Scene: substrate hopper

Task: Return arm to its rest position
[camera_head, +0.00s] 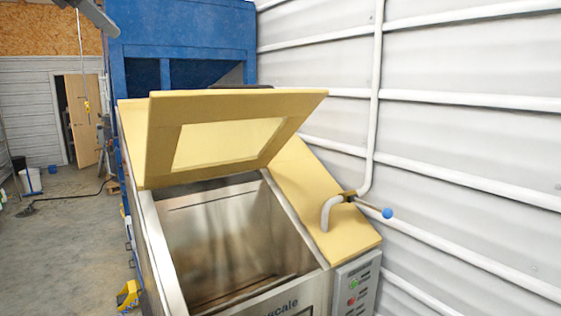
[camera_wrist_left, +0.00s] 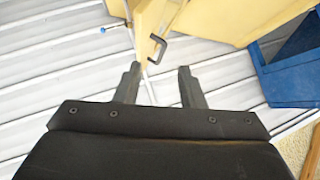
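My left gripper (camera_wrist_left: 158,68) is open and empty in the left wrist view, its two dark fingers apart. A dark C-shaped handle (camera_wrist_left: 158,46) on a yellow panel edge shows beyond the fingertips, and I see no contact with it. In the head view a grey part at the upper left edge may belong to my left arm; its fingers cannot be made out there. The hopper's yellow lid (camera_head: 160,140) with its pale window stands raised and tilted over the open steel bin (camera_head: 225,235). My right gripper is in neither view.
A blue machine (camera_head: 185,35) stands behind the hopper. A white pipe (camera_head: 377,90) and a valve with a blue knob (camera_head: 387,213) run along the ribbed wall at right. A control panel (camera_head: 355,285) is at the front. Concrete floor (camera_head: 70,240) lies open at left.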

